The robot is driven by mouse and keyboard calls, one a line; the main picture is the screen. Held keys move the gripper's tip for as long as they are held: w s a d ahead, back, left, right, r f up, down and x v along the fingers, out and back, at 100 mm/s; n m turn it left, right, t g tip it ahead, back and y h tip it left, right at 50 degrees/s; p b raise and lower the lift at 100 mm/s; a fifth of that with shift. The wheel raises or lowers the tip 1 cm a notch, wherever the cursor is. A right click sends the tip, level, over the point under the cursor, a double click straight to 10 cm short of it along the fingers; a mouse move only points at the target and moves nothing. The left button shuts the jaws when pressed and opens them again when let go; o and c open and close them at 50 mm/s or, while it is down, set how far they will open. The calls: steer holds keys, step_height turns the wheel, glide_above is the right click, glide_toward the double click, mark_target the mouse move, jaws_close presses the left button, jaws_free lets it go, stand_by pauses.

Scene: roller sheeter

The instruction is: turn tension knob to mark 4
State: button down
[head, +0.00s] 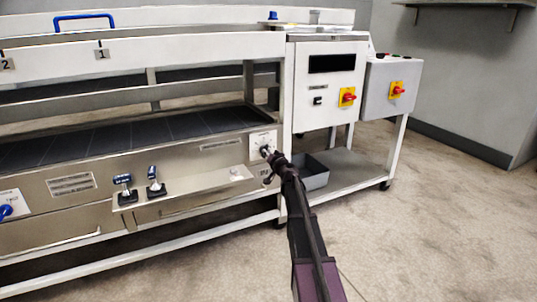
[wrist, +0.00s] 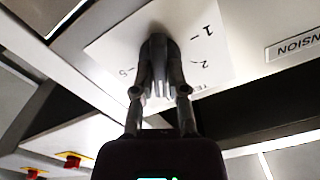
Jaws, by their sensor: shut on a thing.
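The tension knob is a dark knob on a white dial plate (head: 262,139) at the right end of the machine's front panel. In the wrist view the knob (wrist: 158,48) sits between my finger pads, on the white dial plate (wrist: 110,42). The printed marks 1, 2 and 5 show; the rest of the scale is hidden behind my gripper and the knob, so I cannot tell which mark the knob points to. My gripper (wrist: 159,75) is shut on the knob. In the head view my gripper (head: 268,153) reaches the dial from the lower right.
A white cabinet (head: 325,85) and a grey box (head: 390,93), each with a red-yellow switch, are at right. A grey bin (head: 313,175) sits on the lower shelf. Floor at right is clear.

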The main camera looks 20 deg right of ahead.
steer(key=shift+m, duration=1.6)
steer(key=c, duration=0.7)
jaws_free()
steer(key=shift+o, duration=0.2)
steer(key=shift+s, duration=0.15)
steer(key=s, duration=1.1)
steer(key=shift+s+d, duration=0.25)
steer(key=shift+s, duration=0.1)
